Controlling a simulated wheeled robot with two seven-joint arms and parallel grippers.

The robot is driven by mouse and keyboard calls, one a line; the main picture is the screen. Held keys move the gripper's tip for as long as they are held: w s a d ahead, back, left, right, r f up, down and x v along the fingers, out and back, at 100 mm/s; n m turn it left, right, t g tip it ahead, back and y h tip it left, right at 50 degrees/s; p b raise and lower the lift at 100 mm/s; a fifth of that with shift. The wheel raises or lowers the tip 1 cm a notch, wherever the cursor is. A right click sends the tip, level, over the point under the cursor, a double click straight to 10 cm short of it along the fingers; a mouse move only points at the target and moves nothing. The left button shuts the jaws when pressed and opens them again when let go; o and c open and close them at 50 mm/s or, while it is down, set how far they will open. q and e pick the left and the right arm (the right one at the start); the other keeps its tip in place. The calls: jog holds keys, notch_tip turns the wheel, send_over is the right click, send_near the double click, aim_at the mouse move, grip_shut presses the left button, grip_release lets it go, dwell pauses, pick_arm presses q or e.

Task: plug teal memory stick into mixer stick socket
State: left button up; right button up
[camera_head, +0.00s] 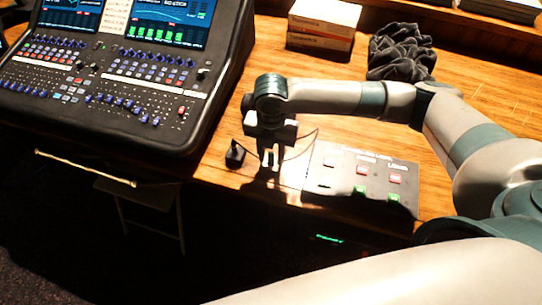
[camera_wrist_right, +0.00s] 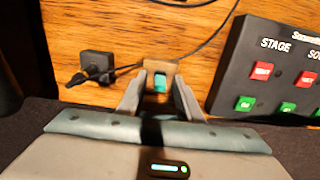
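My right gripper (camera_head: 269,162) points down close to the desk, right of the mixer (camera_head: 120,70). In the right wrist view a small teal piece, which looks like the teal memory stick (camera_wrist_right: 160,84), shows between the fingers (camera_wrist_right: 160,92), with a tan-brown block just beyond it. The fingers stand a little apart; whether they press on the stick is unclear. The stick cannot be made out in the head view. I cannot pick out the stick socket on the mixer. My left gripper is out of view.
A black switch box (camera_head: 345,185) with red and green buttons lies right of the gripper. A small black plug with a cable (camera_head: 235,155) lies to its left. Boxes (camera_head: 322,25) and a dark crumpled cloth (camera_head: 402,55) stand behind. The desk's front edge is close.

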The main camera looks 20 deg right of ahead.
aim_at(271, 153)
jog(key=shift+p, duration=0.4)
jog(key=shift+c, duration=0.4)
grip_shut()
jog(key=shift+r, duration=0.1)
jog(key=shift+r+p, duration=2.9)
jog(key=shift+p, duration=0.4)
